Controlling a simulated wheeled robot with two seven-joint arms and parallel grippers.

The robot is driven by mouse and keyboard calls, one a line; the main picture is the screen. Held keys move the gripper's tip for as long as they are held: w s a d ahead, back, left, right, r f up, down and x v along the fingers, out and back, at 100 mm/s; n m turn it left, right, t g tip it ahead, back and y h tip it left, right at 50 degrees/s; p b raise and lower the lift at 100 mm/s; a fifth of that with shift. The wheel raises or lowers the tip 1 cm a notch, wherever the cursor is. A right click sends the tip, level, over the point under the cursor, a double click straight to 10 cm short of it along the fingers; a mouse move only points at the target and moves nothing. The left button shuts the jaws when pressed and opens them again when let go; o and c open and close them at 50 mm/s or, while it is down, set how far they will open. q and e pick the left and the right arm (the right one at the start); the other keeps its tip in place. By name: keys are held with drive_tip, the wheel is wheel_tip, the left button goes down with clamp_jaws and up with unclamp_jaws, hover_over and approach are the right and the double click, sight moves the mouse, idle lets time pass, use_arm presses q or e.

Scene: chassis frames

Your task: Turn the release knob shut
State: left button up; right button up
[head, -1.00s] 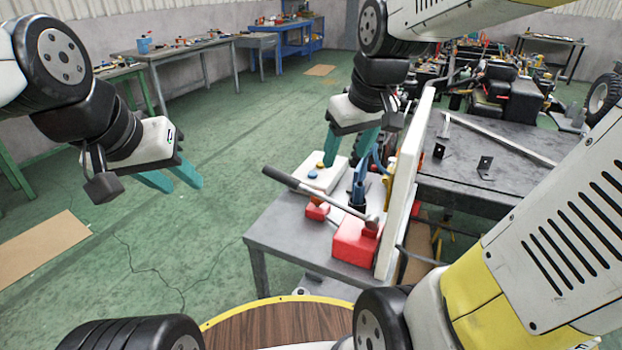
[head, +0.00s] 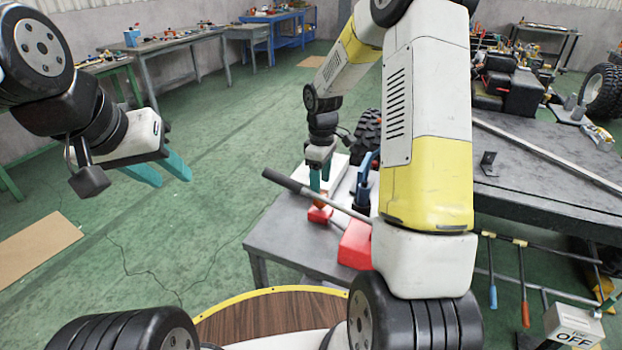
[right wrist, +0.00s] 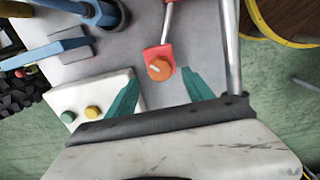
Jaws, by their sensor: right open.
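The release knob (right wrist: 159,68) is an orange round knob with a pale mark on its face, set on a small red block (right wrist: 157,52). In the head view the red block (head: 319,215) sits on the grey bench, with the knob partly hidden under my right gripper (head: 321,180). In the right wrist view my right gripper (right wrist: 160,80) is open, its teal fingers to either side of the knob and apart from it. The knob lies near the line between the fingertips. My left gripper (head: 167,175) is open and empty, over the floor at left.
A dark table (head: 540,190) is at right.

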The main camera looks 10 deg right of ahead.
drive_tip(key=shift+f, duration=2.1)
clamp_jaws()
